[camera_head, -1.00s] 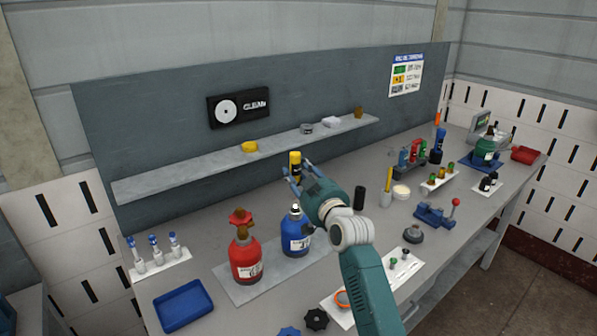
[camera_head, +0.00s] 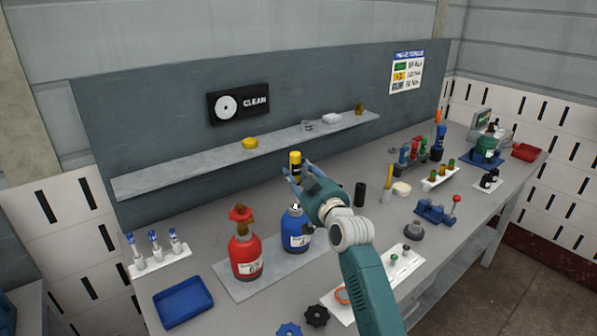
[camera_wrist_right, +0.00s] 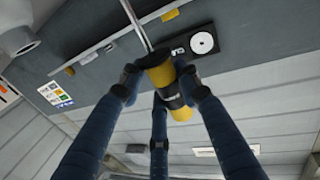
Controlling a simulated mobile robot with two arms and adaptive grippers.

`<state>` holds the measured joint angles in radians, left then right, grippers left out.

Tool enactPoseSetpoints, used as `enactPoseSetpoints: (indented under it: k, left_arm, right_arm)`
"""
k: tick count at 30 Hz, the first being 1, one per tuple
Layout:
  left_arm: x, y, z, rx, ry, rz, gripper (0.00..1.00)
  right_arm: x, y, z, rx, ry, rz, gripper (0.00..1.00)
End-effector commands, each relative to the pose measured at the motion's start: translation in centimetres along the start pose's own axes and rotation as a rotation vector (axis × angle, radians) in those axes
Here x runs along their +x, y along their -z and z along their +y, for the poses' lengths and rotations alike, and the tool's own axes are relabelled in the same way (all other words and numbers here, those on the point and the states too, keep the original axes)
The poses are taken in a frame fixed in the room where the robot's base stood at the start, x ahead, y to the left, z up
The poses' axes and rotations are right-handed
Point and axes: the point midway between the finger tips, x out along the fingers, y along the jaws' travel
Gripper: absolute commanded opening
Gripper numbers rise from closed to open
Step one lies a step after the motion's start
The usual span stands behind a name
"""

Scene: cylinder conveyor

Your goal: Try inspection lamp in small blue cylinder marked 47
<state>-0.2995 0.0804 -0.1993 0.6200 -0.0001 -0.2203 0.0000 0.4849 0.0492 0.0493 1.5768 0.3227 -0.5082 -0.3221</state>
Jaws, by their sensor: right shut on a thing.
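A small blue cylinder (camera_head: 296,235) with a white label stands upright on a grey plate on the bench; its number is too small to read. My right gripper (camera_head: 296,176) is shut on a yellow and black lamp (camera_head: 295,161), held roughly upright. In the head view the lamp appears above the blue cylinder's neck and apart from it; its depth relative to the neck is unclear. In the right wrist view the fingers (camera_wrist_right: 160,90) close around the lamp's black middle, with yellow (camera_wrist_right: 161,75) showing on both sides. My left gripper is not in view.
A red cylinder (camera_head: 245,255) with a red valve stands left of the blue one. A blue tray (camera_head: 183,302) and a rack of blue-capped vials (camera_head: 160,259) lie farther left. A black cylinder (camera_head: 360,195) stands right of my gripper. A wall shelf (camera_head: 200,169) runs behind.

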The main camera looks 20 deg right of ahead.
Motion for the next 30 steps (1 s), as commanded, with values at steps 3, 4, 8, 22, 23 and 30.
enactPoseSetpoints:
  k: [3,4,8,22,23,30]
  left_arm:
    - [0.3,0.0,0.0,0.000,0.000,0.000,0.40]
    - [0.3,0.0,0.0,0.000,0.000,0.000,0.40]
    - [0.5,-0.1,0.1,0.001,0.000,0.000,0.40]
    - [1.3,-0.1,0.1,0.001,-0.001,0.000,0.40]
    - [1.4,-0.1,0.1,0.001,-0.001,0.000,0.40]
    - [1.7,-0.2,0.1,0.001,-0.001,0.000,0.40]
  right_arm:
    - [0.0,-0.3,0.0,0.000,0.000,0.001,0.04]
    - [0.0,-0.4,0.0,0.000,0.000,0.001,0.04]
    - [0.0,-0.7,0.0,0.000,0.000,0.002,0.04]
    - [0.0,-1.9,-0.1,0.000,0.000,0.002,0.04]
    - [0.0,-2.0,-0.1,0.000,0.000,0.002,0.04]
    - [0.0,-2.6,-0.1,0.000,0.000,0.001,0.04]
